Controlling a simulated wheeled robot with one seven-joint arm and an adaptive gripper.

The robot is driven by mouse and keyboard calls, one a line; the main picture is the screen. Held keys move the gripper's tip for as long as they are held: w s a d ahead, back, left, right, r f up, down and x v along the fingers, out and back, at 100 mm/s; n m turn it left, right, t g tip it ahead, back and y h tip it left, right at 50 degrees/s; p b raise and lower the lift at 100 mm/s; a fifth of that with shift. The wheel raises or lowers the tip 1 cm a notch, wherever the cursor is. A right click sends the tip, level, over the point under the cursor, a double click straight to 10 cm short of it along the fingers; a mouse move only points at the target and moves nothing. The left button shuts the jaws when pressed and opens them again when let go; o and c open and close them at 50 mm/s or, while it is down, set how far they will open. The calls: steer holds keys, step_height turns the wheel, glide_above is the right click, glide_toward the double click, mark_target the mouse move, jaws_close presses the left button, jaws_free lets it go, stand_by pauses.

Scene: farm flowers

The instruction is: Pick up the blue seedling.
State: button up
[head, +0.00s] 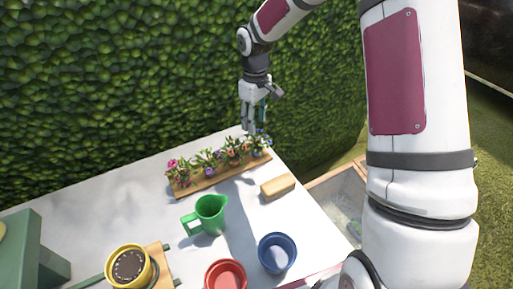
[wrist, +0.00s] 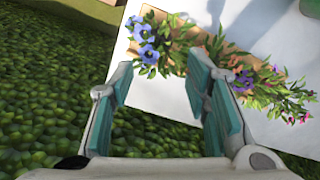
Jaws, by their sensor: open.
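The blue seedling (head: 259,143), with blue flowers and green leaves, stands at the right end of the row on a wooden board (head: 222,180). In the wrist view its blue flowers (wrist: 146,44) show at upper middle, ahead of the fingertips. My gripper (head: 254,126) hangs just above that end of the row. In the wrist view its teal-padded fingers (wrist: 162,75) are apart, with nothing clearly held between them. The blue seedling's base is hidden by leaves.
Other seedlings (head: 207,161) with purple, red and pink flowers stand close beside it. A green watering can (head: 209,216), tan block (head: 278,187), blue pot (head: 277,253), red pot (head: 226,275) and yellow pot (head: 130,268) share the table. A green hedge (head: 130,80) rises behind.

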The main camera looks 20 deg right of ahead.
mark_target(257, 139)
steer(key=f, duration=0.4)
steer(key=f+p, duration=0.1)
steer(key=f, duration=0.3)
steer(key=shift+s+d+f, duration=0.15)
steer(key=shift+d+f, duration=0.05)
jaws_close()
